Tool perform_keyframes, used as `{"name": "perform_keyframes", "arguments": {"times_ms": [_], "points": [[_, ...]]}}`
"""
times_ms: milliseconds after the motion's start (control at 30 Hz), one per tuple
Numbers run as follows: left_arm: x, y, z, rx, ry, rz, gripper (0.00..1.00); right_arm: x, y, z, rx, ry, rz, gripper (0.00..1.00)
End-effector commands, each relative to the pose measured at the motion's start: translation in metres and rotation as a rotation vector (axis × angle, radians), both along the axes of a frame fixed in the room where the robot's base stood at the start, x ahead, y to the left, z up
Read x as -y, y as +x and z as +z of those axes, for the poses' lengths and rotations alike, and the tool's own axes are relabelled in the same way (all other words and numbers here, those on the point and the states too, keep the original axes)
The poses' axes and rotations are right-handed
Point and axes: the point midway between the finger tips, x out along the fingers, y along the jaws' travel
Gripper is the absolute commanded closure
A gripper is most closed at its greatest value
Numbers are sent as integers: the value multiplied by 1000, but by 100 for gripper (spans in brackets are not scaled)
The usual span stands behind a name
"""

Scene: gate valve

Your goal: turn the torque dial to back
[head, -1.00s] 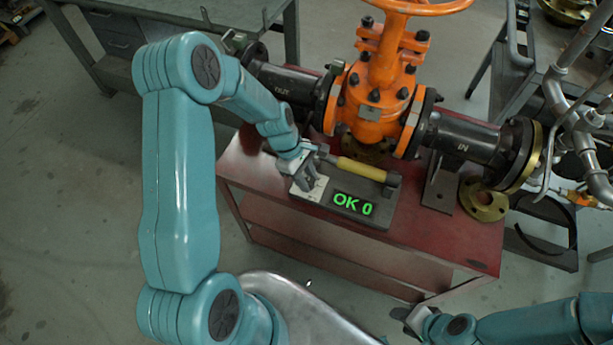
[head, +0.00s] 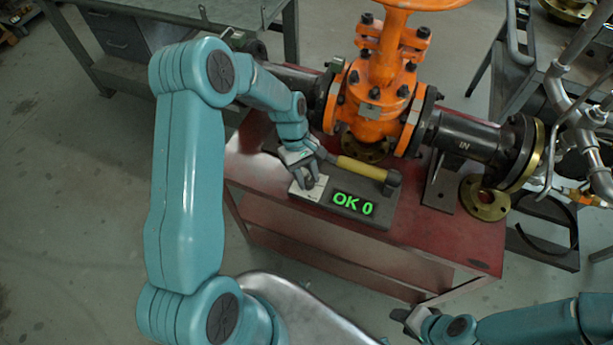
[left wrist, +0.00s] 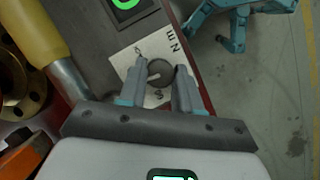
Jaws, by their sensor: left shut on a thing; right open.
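The torque dial (left wrist: 160,73) is a small round grey knob with a light pointer line. It sits on a pale plate with dark letters (left wrist: 128,62), at the left end of the dark torque tool's box (head: 385,213). My left gripper (left wrist: 158,80) is shut on the dial, one finger on each side. In the head view, my left gripper (head: 307,178) reaches down to the plate and partly hides the dial. My right gripper (head: 402,318) is open and empty at the lower right, away from the bench.
A loose brass flange (head: 484,199) lies to the right.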

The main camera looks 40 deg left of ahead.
Motion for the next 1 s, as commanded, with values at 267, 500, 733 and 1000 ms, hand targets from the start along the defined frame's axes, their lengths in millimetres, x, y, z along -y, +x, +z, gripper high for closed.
{"name": "perform_keyframes", "arguments": {"times_ms": [267,500,733,1000], "points": [[0,3,-1,4,3,-265,97,0,0,-9,0,0,0,57],[2,5,-1,5,3,-493,97,0,0,-16,0,0,0,57],[3,6,0,5,3,-708,97,0,0,-21,0,0,0,57],[5,6,0,5,3,-917,97,0,0,-26,0,0,0,57]]}}
